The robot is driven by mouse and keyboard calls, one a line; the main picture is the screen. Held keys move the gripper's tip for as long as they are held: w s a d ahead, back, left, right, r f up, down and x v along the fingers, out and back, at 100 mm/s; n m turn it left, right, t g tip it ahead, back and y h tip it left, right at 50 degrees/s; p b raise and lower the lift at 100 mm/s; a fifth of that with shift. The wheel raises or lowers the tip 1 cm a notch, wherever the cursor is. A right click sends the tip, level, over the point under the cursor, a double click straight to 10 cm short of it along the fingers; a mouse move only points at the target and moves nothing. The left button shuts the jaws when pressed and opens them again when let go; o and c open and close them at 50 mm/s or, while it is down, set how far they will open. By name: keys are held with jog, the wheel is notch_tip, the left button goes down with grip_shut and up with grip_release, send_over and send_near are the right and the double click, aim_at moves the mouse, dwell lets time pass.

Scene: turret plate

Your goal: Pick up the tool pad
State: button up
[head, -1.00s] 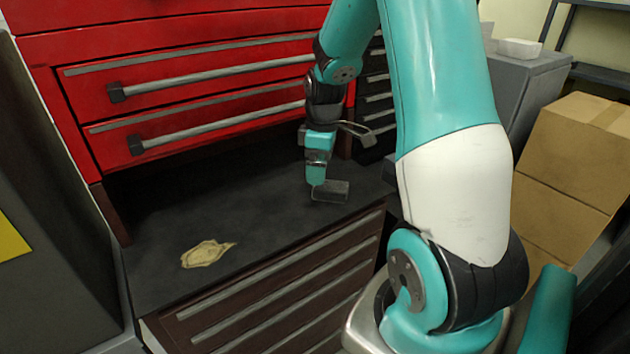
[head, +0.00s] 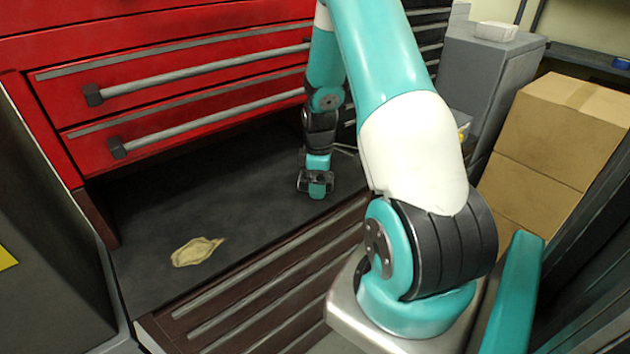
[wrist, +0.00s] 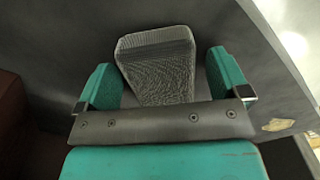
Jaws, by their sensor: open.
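The tool pad, a grey block with a fine mesh-like texture (wrist: 157,68), shows in the wrist view between my two teal fingers. My gripper (wrist: 161,62) is open, with one finger on each side of the pad and a gap visible at least on the right. In the head view my gripper (head: 316,186) points down, low over the dark worktop (head: 255,205) near its right part. The pad is mostly or wholly hidden behind my gripper there. I cannot tell whether the fingers touch it.
A red drawer cabinet (head: 190,62) with grey bar handles rises behind the worktop. A beige crumpled patch (head: 197,251) lies at the worktop's front left. A grey cabinet (head: 488,75) and cardboard boxes (head: 560,130) stand to the right. The worktop's middle is clear.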

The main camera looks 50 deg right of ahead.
jog(key=c, duration=1.1)
jog(key=shift+o, duration=0.2)
notch_tip(320, 180, up, 10)
jog(key=shift+r+b, duration=0.1)
jog(key=shift+b, duration=0.8)
